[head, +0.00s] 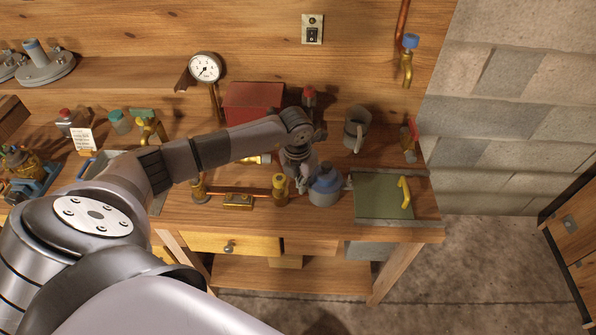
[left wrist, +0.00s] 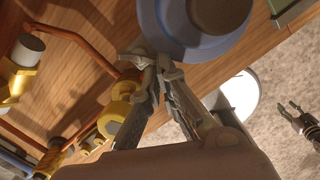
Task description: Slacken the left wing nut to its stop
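The pot (head: 325,190) is a grey vessel with a blue lid, standing on the bench left of the green panel. Its blue lid (left wrist: 160,28) and dark knob fill the top of the left wrist view. My left gripper (head: 302,186) reaches down at the pot's left side. In the left wrist view its fingertips (left wrist: 155,62) are close together at the lid's edge. I cannot make out the left wing nut; the fingers may cover it, and I cannot tell whether they hold anything. My right gripper (left wrist: 290,108) is open and empty over the floor, away from the pot.
A copper pipe with brass fittings (head: 280,188) runs left of the pot. A green panel (head: 378,196) with a yellow handle lies to the right. Behind are a metal jug (head: 356,128), a red box (head: 250,102) and a pressure gauge (head: 205,68).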

